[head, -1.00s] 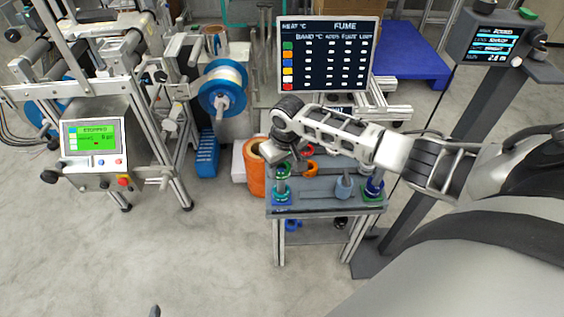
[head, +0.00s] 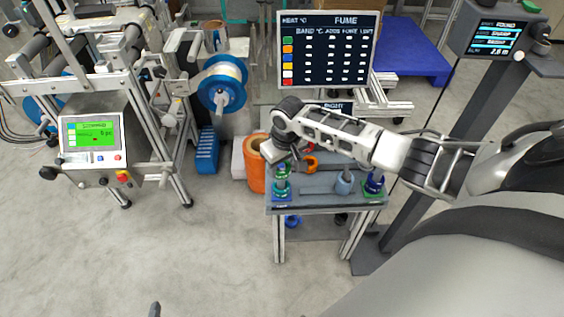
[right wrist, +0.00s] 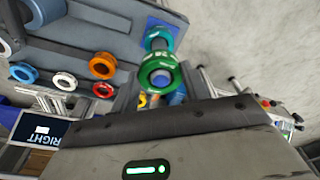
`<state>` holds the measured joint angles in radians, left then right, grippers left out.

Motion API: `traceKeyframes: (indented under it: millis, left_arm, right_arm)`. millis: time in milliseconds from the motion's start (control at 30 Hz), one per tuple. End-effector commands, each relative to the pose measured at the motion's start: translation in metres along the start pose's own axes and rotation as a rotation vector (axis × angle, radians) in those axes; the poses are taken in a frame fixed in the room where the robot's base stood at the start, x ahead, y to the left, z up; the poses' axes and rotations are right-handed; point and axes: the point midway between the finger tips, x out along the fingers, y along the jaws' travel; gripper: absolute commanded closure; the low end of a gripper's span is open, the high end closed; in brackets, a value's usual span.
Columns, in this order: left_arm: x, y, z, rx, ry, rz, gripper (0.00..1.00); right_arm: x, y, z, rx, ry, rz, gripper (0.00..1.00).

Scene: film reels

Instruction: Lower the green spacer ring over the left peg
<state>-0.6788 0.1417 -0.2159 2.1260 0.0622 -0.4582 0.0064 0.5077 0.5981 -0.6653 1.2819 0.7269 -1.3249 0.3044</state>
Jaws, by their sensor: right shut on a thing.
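The green spacer ring (head: 282,170) is at the upper end of the left peg (head: 282,184), at the table's front left. It also shows large in the right wrist view (right wrist: 160,76). I cannot tell whether the peg tip is inside its hole. A teal ring (head: 282,194) sits around the peg's base and also shows in the right wrist view (right wrist: 159,38). My right gripper (head: 283,160) is shut on the green ring from above; its fingers are mostly hidden. My left gripper is not in view.
The grey table (head: 318,207) holds a right peg with a dark blue ring (head: 374,183), a grey-blue piece (head: 344,183) and an orange ring (head: 311,164). The right wrist view shows white and red rings (right wrist: 64,81) (right wrist: 103,90). An orange cylinder (head: 256,174) stands left of the table.

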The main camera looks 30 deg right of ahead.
Motion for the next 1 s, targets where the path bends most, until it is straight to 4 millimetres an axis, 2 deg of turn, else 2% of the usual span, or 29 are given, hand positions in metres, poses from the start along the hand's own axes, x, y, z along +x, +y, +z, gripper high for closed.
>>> traceKeyframes:
  millis: [567,1000]
  left_arm:
    - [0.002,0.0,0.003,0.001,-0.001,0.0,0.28]
    - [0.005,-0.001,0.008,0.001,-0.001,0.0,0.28]
  right_arm:
    - [0.006,0.0,0.001,0.0,0.001,-0.001,0.78]
    - [0.018,-0.001,0.002,0.001,0.0,-0.002,0.78]
